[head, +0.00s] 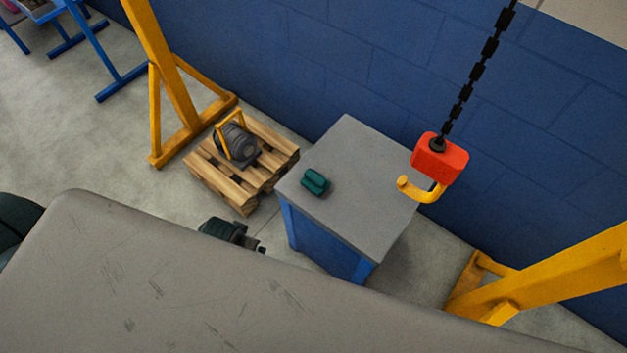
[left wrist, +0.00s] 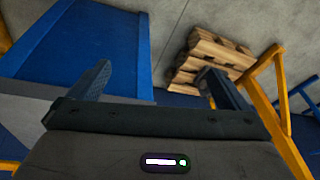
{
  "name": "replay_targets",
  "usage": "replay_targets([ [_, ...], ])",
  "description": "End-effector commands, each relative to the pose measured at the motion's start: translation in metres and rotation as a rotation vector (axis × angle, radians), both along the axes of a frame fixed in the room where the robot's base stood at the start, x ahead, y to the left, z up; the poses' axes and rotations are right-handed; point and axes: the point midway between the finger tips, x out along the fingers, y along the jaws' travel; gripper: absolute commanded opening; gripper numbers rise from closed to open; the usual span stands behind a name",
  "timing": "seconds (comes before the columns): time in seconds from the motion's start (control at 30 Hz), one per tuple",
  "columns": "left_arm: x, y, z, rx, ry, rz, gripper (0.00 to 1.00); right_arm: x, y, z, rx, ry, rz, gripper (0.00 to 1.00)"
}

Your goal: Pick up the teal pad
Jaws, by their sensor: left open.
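The teal pad (head: 315,182) lies on the grey top of a blue cabinet (head: 350,150), near its left edge in the head view. It looks like a small block with rounded lobes. The left wrist view does not show it. My left gripper (left wrist: 156,70) is open, with its two dark fingers spread and nothing between them. My right gripper is not in view.
A red hoist block with a yellow hook (head: 440,160) hangs on a chain over the cabinet's right side. A wooden pallet (head: 215,180) with a grey machine (head: 238,143) stands left of it. Yellow frame legs (head: 170,75) flank both sides. A blue wall (head: 330,50) stands behind.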

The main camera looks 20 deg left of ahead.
Motion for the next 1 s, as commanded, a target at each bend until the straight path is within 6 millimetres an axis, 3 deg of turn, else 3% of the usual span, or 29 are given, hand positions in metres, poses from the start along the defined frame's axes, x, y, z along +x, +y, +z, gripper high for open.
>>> replay_targets([
  [0.2,0.019,-0.009,0.060,0.004,-0.006,-0.016,0.98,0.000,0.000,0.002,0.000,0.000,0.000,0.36],
  [0.3,0.033,-0.013,0.070,0.008,0.011,-0.027,0.98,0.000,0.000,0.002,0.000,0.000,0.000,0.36],
  [0.67,0.100,-0.032,0.065,0.002,0.088,-0.081,0.98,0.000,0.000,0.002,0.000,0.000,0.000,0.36],
  [1.0,0.222,-0.087,0.058,-0.030,0.218,-0.239,0.98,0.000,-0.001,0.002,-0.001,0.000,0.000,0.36],
])
